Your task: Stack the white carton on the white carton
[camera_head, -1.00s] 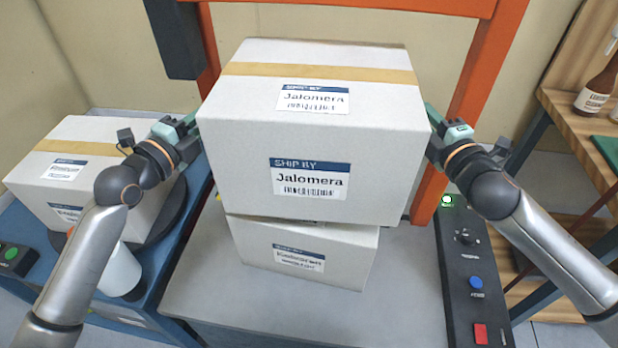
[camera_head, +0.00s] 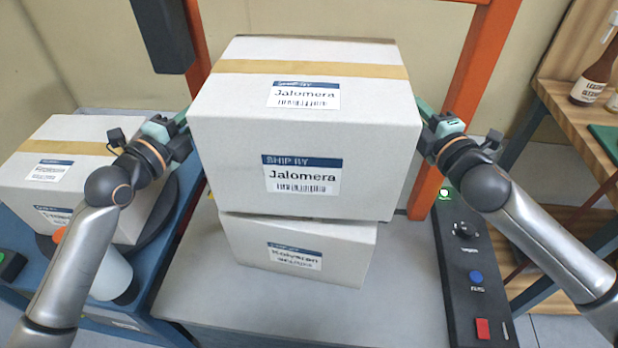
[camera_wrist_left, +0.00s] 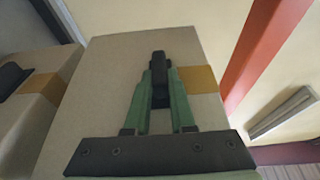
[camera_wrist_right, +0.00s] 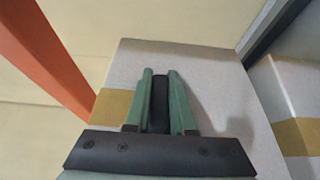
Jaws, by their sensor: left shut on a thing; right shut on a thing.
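A large white carton (camera_head: 240,150) labelled Jalomera, with a tan tape band, is held level between my two grippers. A smaller white carton (camera_head: 345,255) sits on the grey table below it, turned slightly. The upper carton hides the lower one's top; I cannot tell whether they touch. My left gripper (camera_head: 185,120) presses on the left side of the upper carton, and its green fingers (camera_wrist_left: 160,95) lie against the wall in the left wrist view. My right gripper (camera_head: 424,115) presses on the right side, and its fingers (camera_wrist_right: 160,95) show in the right wrist view.
Another white carton (camera_head: 75,195) rests on a dark round plate on the blue stand (camera_head: 175,255) at left, beside a white bottle with an orange cap (camera_head: 110,275). A control panel (camera_head: 462,270) lines the table's right edge. An orange frame (camera_head: 485,60) stands behind. A wooden shelf is at right.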

